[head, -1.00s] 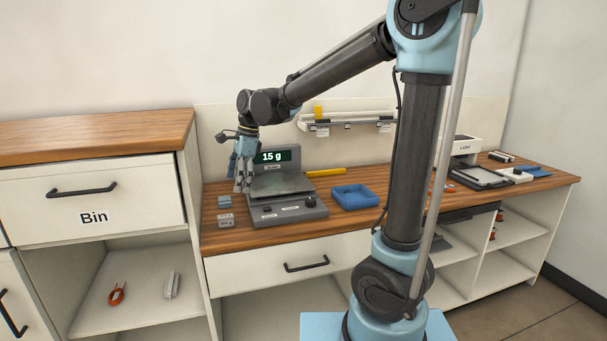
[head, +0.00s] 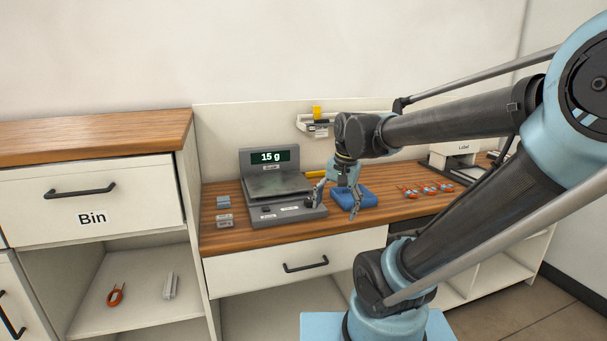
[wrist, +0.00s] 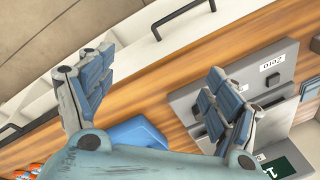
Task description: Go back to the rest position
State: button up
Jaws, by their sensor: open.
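My gripper (head: 337,200) is open and empty in the head view. It hangs in front of the blue tray (head: 368,200), just right of the scale (head: 290,212). In the wrist view my gripper (wrist: 155,100) has its two fingers spread wide, with nothing between them. The wrist view also shows part of the scale (wrist: 270,75) at the right and the blue tray (wrist: 137,132) partly hidden behind the gripper. The scale's display (head: 269,156) reads 15 g, and its plate (head: 278,186) looks empty.
Several red-orange items (head: 428,188) lie on the wooden counter right of the tray. Small grey blocks (head: 224,220) lie left of the scale. A wall shelf (head: 316,124) is behind. The Bin drawer (head: 92,190) is at the left. A label machine (head: 462,148) stands at the right.

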jog(key=s+d+f+n+h, duration=0.1)
jog(key=s+d+f+n, duration=0.3)
jog(key=s+d+f, duration=0.4)
jog(key=shift+s+d+f+n, duration=0.4)
jog(key=shift+s+d, duration=0.25)
jog(key=shift+d, duration=0.15)
